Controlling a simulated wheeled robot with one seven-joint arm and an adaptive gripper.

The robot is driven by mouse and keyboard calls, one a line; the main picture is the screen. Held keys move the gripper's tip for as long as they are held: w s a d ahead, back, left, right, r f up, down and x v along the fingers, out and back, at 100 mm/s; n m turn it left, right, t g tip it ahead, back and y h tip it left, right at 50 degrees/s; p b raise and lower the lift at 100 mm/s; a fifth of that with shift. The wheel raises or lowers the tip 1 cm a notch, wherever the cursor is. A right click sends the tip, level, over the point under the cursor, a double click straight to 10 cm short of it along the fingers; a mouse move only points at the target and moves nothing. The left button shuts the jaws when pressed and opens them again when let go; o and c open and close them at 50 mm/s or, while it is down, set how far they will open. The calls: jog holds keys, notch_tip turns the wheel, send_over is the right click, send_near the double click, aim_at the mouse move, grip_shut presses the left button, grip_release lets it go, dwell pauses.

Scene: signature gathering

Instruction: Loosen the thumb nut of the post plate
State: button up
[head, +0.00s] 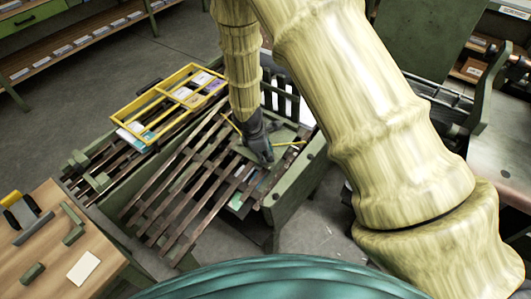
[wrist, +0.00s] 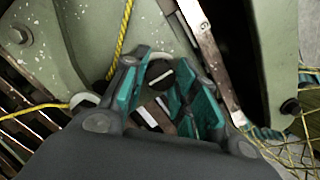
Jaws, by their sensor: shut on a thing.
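My gripper (head: 262,150) reaches down to a green machine end beside the slatted bed in the head view. In the wrist view its teal-padded fingers (wrist: 162,92) are closed around a small dark round piece with a pale rim, which looks like the thumb nut (wrist: 160,72). The fingers hide most of it, and I cannot tell how far it is turned. A worn green plate (wrist: 150,30), apparently the post plate, lies just behind the fingertips. In the head view my gripper covers the nut.
A yellow cord (wrist: 121,40) runs over the plate close to the fingers. A metal bar (wrist: 208,50) stands right of them, and yellow netting (wrist: 295,130) hangs lower right. Dark slats (head: 185,190) and a yellow divided tray (head: 165,103) lie left of my gripper. A wooden table (head: 45,250) stands lower left.

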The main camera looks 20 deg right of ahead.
jog(key=o, duration=1)
jog(key=shift+r, duration=0.1)
jog(key=v, duration=1.2)
jog(key=shift+s, duration=0.1)
